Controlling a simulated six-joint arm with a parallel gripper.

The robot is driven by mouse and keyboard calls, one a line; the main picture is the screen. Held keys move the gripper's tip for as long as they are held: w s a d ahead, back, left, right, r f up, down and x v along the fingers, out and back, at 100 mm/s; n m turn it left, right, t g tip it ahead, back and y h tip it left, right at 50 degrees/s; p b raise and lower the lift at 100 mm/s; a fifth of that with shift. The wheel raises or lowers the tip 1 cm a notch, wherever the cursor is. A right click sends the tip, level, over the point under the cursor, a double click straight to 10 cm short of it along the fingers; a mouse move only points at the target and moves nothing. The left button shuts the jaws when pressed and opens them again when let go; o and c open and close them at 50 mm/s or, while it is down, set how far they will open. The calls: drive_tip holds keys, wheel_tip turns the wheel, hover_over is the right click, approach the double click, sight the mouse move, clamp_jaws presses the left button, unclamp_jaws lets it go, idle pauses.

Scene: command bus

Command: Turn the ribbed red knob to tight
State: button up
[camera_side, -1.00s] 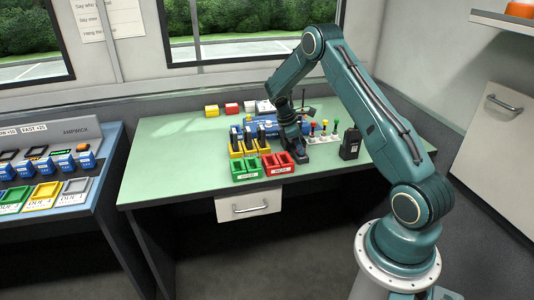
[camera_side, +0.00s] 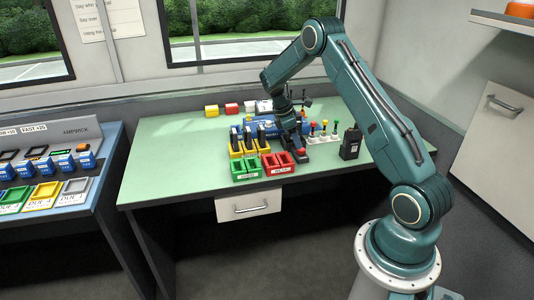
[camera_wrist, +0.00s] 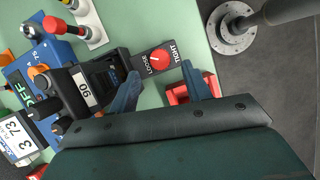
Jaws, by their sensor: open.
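The red knob (camera_wrist: 160,57) sits on a dark plate between the printed words LOOSE and TIGHT in the wrist view. A pale mark shows on its face, towards the LOOSE side; the ribs are too small to make out. My gripper (camera_wrist: 160,72) is open, with one blue-grey finger on each side of the knob's line. The knob shows between and just past the fingertips, apart from both; I cannot tell the height gap.
A black unit marked 90 (camera_wrist: 90,85) stands close to the left finger, beside a blue device (camera_wrist: 35,70). A red bin (camera_wrist: 180,93) lies partly behind the right finger.

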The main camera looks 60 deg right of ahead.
drive_tip(key=v, duration=1)
drive_tip(key=shift+r, duration=0.2)
